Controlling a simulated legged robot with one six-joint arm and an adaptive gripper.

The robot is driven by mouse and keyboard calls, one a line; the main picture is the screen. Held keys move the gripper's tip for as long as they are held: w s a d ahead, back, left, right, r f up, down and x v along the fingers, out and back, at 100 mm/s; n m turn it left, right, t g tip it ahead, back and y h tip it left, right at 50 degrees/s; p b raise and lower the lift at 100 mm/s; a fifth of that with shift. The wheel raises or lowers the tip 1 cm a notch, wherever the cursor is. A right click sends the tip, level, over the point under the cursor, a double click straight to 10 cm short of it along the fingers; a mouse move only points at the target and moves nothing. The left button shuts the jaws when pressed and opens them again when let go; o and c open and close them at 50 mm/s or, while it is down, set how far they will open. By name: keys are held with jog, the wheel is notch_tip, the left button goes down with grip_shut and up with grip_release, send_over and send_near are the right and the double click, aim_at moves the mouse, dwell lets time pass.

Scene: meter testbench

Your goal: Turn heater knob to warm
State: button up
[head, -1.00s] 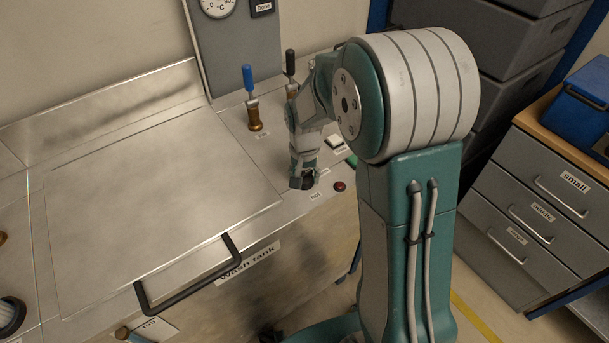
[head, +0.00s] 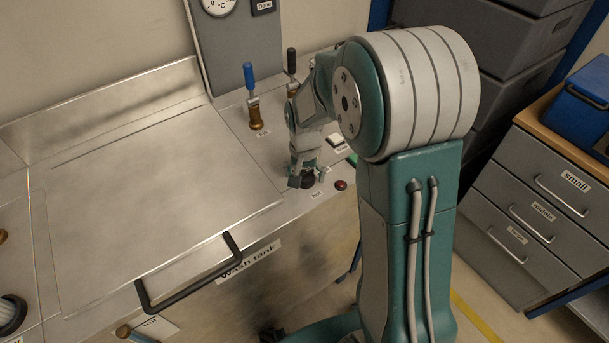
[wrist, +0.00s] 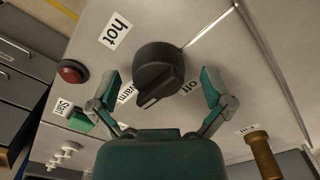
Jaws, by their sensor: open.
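The heater knob (wrist: 158,70) is black and round with a raised pointer ridge. It sits on the metal bench top among labels "hot" (wrist: 115,30), "warm" (wrist: 127,93) and "off" (wrist: 189,87). Its ridge points to the lower left in the wrist view, with its tip close to "warm", on the side towards "off". My gripper (wrist: 160,82) is open, one finger on each side of the knob, with a visible gap at both. In the head view my gripper (head: 305,177) is down at the knob (head: 308,182), which it partly hides.
A red button (head: 341,185) and a green switch (wrist: 80,122) are close to the knob. Valves with blue (head: 249,78) and black (head: 291,60) handles stand behind. The wash tank lid (head: 150,190) with its black handle (head: 190,280) lies to the left.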

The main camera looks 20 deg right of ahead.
aim_at(304, 171)
notch_tip(304, 171, up, 12)
dwell(0.6)
jog(key=s+r+n+t, duration=0.2)
jog(key=s+r, duration=0.2)
jog(key=s, duration=0.6)
jog(key=s+r+n+t, duration=0.3)
jog(key=s+r, duration=0.1)
jog(key=s, duration=0.6)
jog(key=shift+s+d+t, duration=0.15)
jog(key=shift+s+t, duration=0.15)
jog(key=shift+s, duration=0.05)
